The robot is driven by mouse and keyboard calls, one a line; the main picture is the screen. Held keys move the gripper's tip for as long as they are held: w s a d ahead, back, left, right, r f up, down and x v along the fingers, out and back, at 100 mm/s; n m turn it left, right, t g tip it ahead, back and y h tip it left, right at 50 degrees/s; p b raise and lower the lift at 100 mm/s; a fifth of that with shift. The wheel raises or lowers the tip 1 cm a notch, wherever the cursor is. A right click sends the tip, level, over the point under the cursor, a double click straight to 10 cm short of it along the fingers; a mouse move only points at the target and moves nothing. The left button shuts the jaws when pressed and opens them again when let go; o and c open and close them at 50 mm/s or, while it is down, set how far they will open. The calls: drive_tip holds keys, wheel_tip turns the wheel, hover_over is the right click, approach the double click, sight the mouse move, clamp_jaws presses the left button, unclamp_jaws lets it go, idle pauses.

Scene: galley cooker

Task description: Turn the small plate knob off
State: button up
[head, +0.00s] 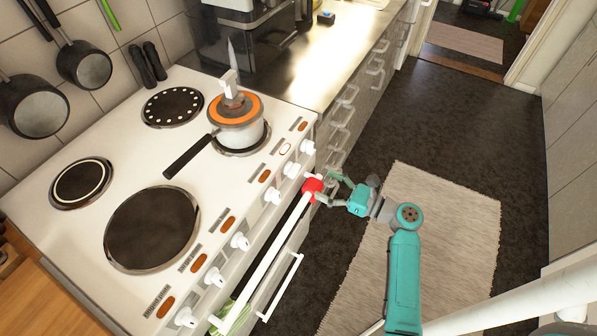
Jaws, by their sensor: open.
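The white cooker (110,115) has a row of several white knobs along its sloping front panel, among them a near knob (214,276), a middle knob (273,196) and a far knob (307,146). Which one is the small plate knob I cannot tell; the labels are too small to read. My gripper (322,189) is open at the cooker's front right corner, below and to the right of the far knobs. Its fingers are close to a red piece (312,186) at the end of the white rail (270,250); contact is unclear. No knob is between the fingers.
A pot (237,128) with an orange-rimmed lid stands on one plate, its black handle (190,157) pointing toward the front left. Bare plates include a large one (152,228) and a smaller one (80,182). Dark floor (440,135) and a beige rug (445,225) lie clear to the right.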

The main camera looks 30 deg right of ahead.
sight(298, 172)
drive_tip(key=x, duration=0.9)
drive_tip(key=shift+w+a, duration=0.1)
drive_tip(key=shift+w, duration=0.05)
drive_tip(key=shift+c, duration=0.2)
drive_tip(key=c, duration=1.1)
